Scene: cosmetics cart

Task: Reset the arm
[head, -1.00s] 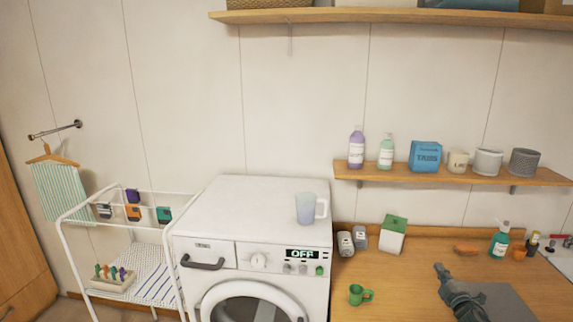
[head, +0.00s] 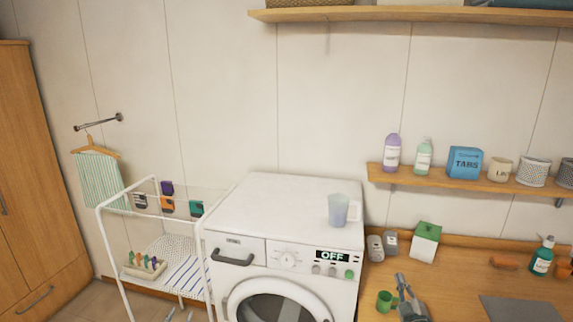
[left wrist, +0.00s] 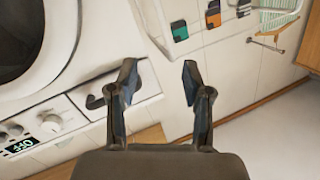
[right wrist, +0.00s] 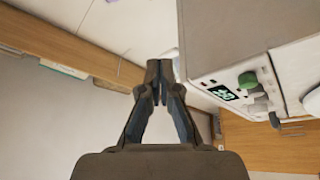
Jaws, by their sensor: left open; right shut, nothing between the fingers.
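My left gripper (head: 179,315) shows only as two fingertips at the bottom edge of the head view, in front of the drying rack. In the left wrist view it is open and empty (left wrist: 158,80), with the washing machine's detergent drawer handle behind one finger. My right gripper (head: 400,280) points up over the counter's left part, beside the green mug (head: 386,301). In the right wrist view its fingers are together with nothing between them (right wrist: 158,80). The washing machine front and its OFF display lie beyond it. Most of both arms is hidden.
The white washing machine (head: 245,210) carries a translucent cup (head: 339,209). The drying rack (head: 112,203) stands left of it. On the counter are a green-and-white box (head: 425,241), a teal bottle (head: 541,256) and a grey mat (head: 520,309). A wall shelf (head: 440,180) hangs above.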

